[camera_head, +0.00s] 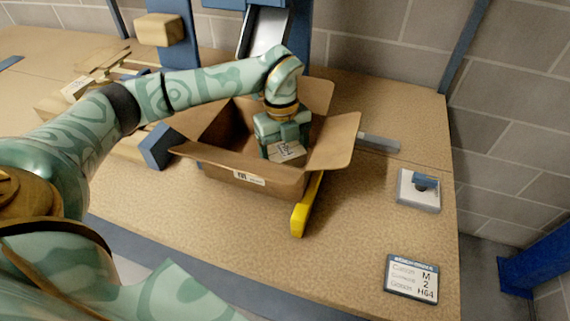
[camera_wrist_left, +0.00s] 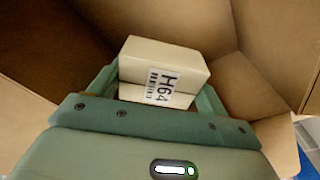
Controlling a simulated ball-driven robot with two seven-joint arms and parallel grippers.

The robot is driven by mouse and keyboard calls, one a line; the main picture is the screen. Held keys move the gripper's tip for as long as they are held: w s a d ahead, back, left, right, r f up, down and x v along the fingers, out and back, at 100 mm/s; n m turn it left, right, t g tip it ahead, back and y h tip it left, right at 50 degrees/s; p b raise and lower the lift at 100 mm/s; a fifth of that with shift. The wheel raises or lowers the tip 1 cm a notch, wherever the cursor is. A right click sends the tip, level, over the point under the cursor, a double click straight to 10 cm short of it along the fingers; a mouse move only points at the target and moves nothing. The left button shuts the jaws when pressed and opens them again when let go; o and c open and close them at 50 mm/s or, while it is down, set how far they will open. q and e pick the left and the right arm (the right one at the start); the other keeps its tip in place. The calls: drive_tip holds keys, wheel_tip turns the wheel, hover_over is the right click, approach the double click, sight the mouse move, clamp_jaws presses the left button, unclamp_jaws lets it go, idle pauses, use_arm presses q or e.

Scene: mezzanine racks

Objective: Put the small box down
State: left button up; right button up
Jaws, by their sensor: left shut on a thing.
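My left gripper (camera_head: 284,138) reaches down into an open cardboard box (camera_head: 240,172) on the bench and is shut on the small box (camera_head: 287,152). The small box is pale with a printed label. In the left wrist view the small box (camera_wrist_left: 165,68) sits between the fingers of the left gripper (camera_wrist_left: 155,92), and its label reads H64. The cardboard walls (camera_wrist_left: 270,50) surround it there. I cannot tell whether the small box touches the cardboard box's floor. My right gripper is not in view.
The front middle bench is clear.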

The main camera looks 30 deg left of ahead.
sight(285, 163)
use_arm(q)
wheel_tip(285, 163, down, 4)
drive_tip(key=shift+f+b, duration=0.1)
drive_tip(key=shift+b, duration=0.4)
drive_tip(key=o, duration=1.1)
drive_tip(key=r+p, duration=0.1)
drive_tip(key=r, duration=0.3)
drive_tip(key=r+p, duration=0.1)
drive_tip(key=r, duration=0.3)
drive_tip(key=a+r+p, duration=0.1)
drive_tip(key=r, duration=0.3)
drive_tip(key=shift+w+a+r, duration=0.1)
drive_tip(key=shift+w, duration=0.25)
